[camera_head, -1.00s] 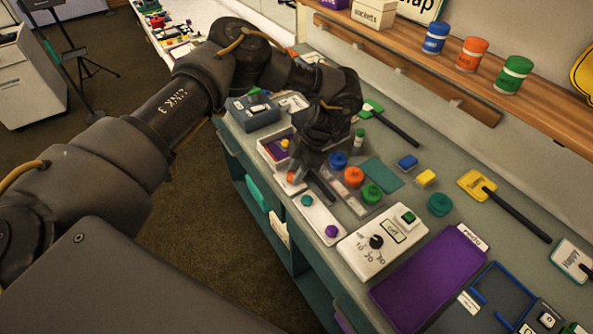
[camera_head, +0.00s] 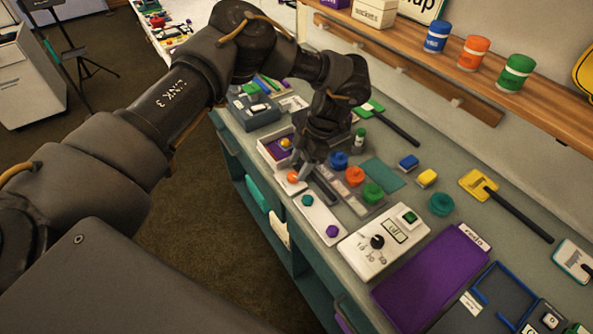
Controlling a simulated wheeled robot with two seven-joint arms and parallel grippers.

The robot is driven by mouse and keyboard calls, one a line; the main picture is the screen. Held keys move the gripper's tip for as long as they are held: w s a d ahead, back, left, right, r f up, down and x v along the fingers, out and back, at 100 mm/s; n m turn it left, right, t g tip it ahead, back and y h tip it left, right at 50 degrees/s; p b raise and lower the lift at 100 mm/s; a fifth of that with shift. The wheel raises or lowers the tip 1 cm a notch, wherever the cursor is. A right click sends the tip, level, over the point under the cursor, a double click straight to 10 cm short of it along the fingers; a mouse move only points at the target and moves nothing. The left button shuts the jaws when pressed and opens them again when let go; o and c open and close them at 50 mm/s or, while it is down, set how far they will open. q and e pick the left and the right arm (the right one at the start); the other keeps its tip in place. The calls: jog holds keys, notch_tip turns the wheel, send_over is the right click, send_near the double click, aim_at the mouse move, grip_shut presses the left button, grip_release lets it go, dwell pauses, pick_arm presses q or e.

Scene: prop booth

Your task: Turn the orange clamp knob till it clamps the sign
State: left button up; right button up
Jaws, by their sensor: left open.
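The orange clamp knob (camera_head: 292,177) is the small orange cap at the far end of a white strip (camera_head: 318,222), which also bears a teal knob (camera_head: 307,201) and a purple knob (camera_head: 332,231). My left gripper (camera_head: 308,179) points down at the orange knob, open, with one finger close beside it. I cannot tell whether it touches the knob. The gripper partly hides the knob and the bench around it. I cannot make out a sign in the clamp. Signs on handles, one yellow (camera_head: 478,185) and one white (camera_head: 571,262), lie to the right. My right gripper is not in view.
Blue (camera_head: 338,160), orange (camera_head: 355,176) and green (camera_head: 372,194) round pieces stand right of the gripper. A white dial box (camera_head: 365,262) and purple panel (camera_head: 418,292) are nearer. A wooden shelf (camera_head: 540,97) with paint-like jars runs along the wall.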

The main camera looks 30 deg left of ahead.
pick_arm(q)
jog(key=b+v, duration=0.1)
jog(key=v, duration=0.7)
jog(key=shift+s, duration=0.1)
